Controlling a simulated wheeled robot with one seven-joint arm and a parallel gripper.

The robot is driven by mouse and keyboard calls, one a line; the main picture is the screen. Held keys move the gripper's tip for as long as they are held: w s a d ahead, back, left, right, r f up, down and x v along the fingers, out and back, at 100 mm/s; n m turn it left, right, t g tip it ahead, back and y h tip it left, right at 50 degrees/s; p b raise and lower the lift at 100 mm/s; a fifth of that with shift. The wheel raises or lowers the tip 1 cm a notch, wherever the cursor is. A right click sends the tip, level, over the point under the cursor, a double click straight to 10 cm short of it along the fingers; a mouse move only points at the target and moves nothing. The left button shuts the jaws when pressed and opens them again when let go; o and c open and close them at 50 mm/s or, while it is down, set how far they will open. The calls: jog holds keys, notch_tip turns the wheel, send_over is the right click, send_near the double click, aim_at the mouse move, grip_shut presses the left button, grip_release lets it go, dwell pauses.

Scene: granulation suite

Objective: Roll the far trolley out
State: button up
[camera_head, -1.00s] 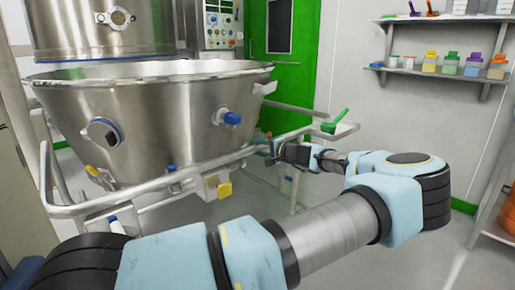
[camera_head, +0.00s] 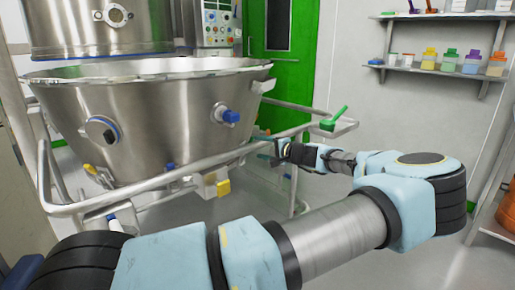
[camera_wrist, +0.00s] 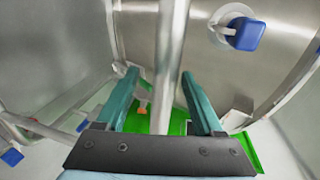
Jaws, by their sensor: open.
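A steel trolley carries a wide conical bowl (camera_head: 160,125) on a tubular frame with a push rail (camera_head: 150,185). It is the only trolley in view. My gripper (camera_head: 278,150) is at the right part of the frame, below the bowl's rim. In the wrist view, my gripper's two teal fingers (camera_wrist: 160,74) are apart. A steel tube (camera_wrist: 170,55) runs between them in the picture, with gaps on both sides. I cannot tell how deep between the fingers it lies. The bowl's blue-capped port (camera_wrist: 246,33) is close by on the right.
A green scoop (camera_head: 335,119) lies on a small holder at the frame's right end. A steel vessel (camera_head: 100,28) stands above and behind the bowl, beside a control panel (camera_head: 218,22). A green door (camera_head: 280,75) is behind. A wall shelf (camera_head: 440,72) holds bottles. Open floor shows below the frame.

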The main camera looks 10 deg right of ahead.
jog(key=v, duration=0.8)
jog(key=shift+s+f, duration=0.1)
